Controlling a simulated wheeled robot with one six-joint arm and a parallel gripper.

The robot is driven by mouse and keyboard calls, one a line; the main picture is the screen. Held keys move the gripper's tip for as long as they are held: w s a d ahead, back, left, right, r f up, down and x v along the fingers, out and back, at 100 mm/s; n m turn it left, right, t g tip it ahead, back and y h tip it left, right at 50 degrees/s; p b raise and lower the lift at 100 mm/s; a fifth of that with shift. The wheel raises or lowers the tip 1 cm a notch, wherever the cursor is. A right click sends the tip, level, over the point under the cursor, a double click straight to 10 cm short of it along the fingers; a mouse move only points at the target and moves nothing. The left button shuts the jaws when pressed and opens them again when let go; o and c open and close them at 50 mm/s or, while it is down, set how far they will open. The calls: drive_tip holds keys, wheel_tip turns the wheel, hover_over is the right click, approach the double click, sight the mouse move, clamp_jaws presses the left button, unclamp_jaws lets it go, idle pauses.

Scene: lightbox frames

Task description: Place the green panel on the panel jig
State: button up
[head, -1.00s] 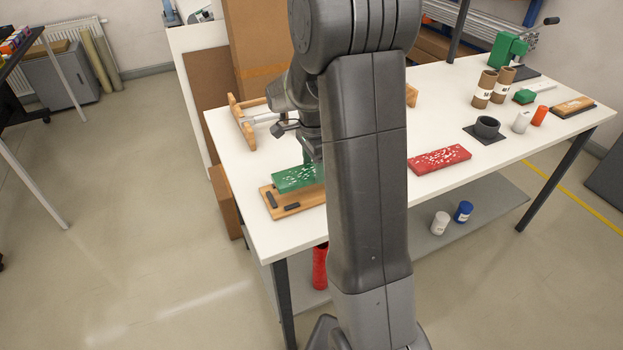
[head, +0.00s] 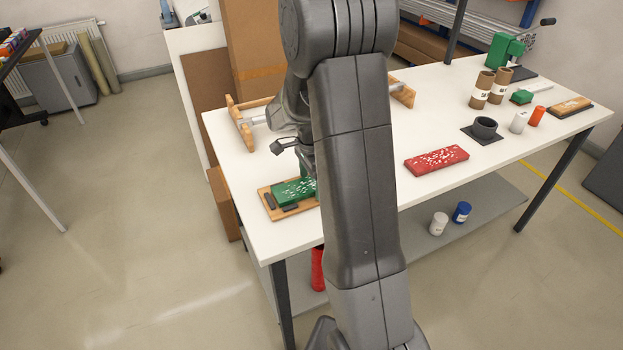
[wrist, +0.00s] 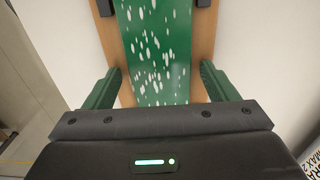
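The green panel (head: 292,192) with white specks lies on the wooden panel jig (head: 272,213) near the table's front left corner. In the wrist view the panel (wrist: 158,45) lies lengthwise along the wooden jig (wrist: 203,45), with dark blocks of the jig on both sides at the top. My gripper (wrist: 161,70) is open, its two green fingers standing one on each side of the panel's near end with gaps to it.
A red speckled panel (head: 437,160) lies on the white table (head: 430,115) to the right. Beyond it stand a dark cup on a square base (head: 484,128), small cylinders, brown tubes (head: 482,90) and a green clamp device (head: 505,50). A wooden-ended rack (head: 240,125) stands behind the jig.

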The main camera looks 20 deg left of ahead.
sight(311, 183)
drive_tip(key=shift+r, duration=0.15)
wheel_tip(311, 183, up, 12)
idle(0.5)
